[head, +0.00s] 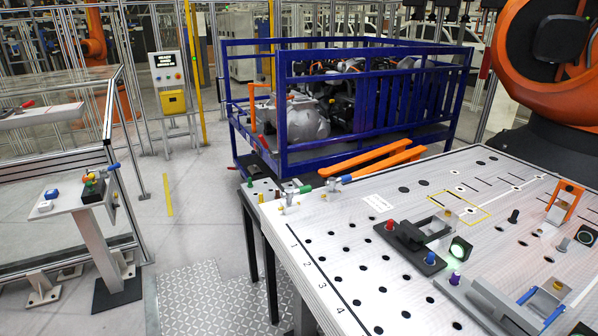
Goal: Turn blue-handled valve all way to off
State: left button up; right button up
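A small valve with a blue handle (345,179) stands at the far left corner of the white table, on a pale metal body. The handle lies roughly level and points right. A similar valve with a green handle (303,190) stands just left of it. Both are small in the picture, and I cannot tell how far the blue handle is turned. Neither of my grippers is in view, and nothing touches the valves.
The white perforated table (330,240) carries a dark clamp fixture (412,245) and orange parts (565,202). A blue cage (375,100) with orange forks (375,157) stands behind. A pedestal (100,240) with coloured controls stands left. Floor between pedestal and table is free.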

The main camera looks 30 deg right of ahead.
aim_at(331, 182)
jog(key=z, duration=0.05)
jog(key=i, duration=0.85)
jog(key=z, duration=0.35)
